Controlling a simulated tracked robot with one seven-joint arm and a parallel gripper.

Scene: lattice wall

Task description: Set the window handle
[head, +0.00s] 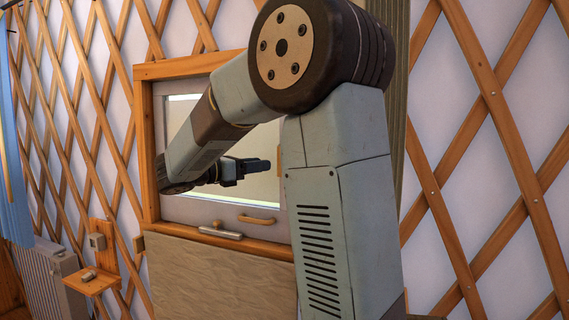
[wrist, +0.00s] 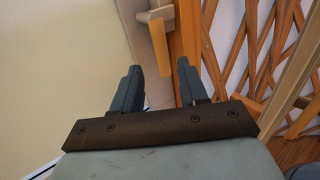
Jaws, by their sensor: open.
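The window (head: 172,150) has a pale sash in a wooden frame. A window handle with a grey base and a tan grip (wrist: 158,48) shows in the wrist view, at the sash edge beside the wooden frame. In the head view only a tan sliver (head: 279,158), apparently its grip, shows at the right of the pane; my arm hides the rest. My gripper (head: 262,166) is in front of the pane, its fingers pointing right. In the wrist view my gripper (wrist: 160,85) is open and empty, with the grip beyond and between the fingertips, apparently apart from them.
A tan pull bar (head: 258,219) is on the lower sash, and a grey lever (head: 220,233) lies along the sill. A small wooden shelf (head: 93,281) and a radiator (head: 50,275) are at left. Wooden lattice (head: 500,110) covers the wall on both sides.

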